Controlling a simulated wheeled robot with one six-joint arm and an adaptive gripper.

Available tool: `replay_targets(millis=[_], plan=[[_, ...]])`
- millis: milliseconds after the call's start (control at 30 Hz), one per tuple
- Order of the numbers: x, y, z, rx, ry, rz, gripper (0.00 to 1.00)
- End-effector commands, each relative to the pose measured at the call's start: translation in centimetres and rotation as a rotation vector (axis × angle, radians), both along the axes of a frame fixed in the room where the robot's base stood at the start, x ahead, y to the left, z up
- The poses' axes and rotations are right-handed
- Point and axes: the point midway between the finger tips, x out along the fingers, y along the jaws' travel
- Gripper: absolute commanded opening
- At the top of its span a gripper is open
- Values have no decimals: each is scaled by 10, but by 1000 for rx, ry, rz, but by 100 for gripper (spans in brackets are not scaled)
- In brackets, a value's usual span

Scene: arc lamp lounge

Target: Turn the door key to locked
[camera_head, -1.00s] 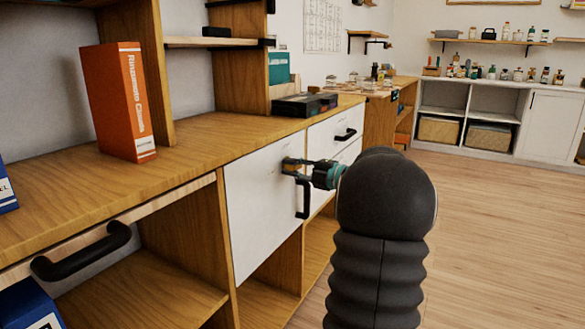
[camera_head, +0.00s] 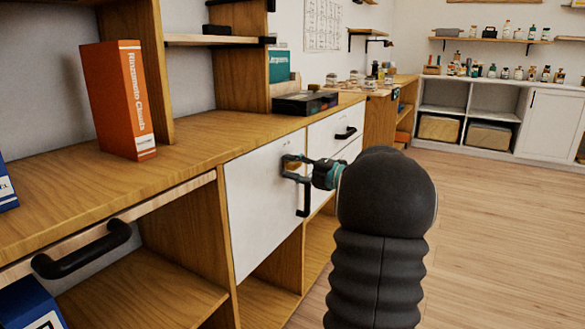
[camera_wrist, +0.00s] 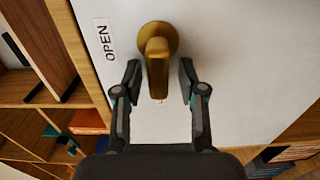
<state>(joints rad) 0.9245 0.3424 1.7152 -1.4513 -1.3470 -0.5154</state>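A brass door key (camera_wrist: 157,68) sits in its round lock plate (camera_wrist: 170,34) on a white cabinet door (camera_head: 258,205). In the wrist view its bow points down the picture. A label reading OPEN (camera_wrist: 107,40) is on the door, left of the key. My gripper (camera_wrist: 160,80) is open, with one finger on each side of the key and a gap visible beside both. In the head view my gripper (camera_head: 298,174) is at the door's upper right, and the key (camera_head: 291,162) is partly hidden by the fingers.
A black handle (camera_head: 304,198) is on the door just below my gripper. An orange book (camera_head: 118,100) and a black box (camera_head: 304,104) stand on the wooden counter (camera_head: 190,150) above. The floor (camera_head: 490,230) on the right is clear.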

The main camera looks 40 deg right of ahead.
Motion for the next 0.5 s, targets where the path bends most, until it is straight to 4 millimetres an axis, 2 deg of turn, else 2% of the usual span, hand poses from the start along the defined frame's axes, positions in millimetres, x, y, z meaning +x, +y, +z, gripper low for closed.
replay_targets(millis=[333,500], plan=[[-3,-2,1,0,-1,-1,44],[-22,-10,1,-1,-1,-4,44]])
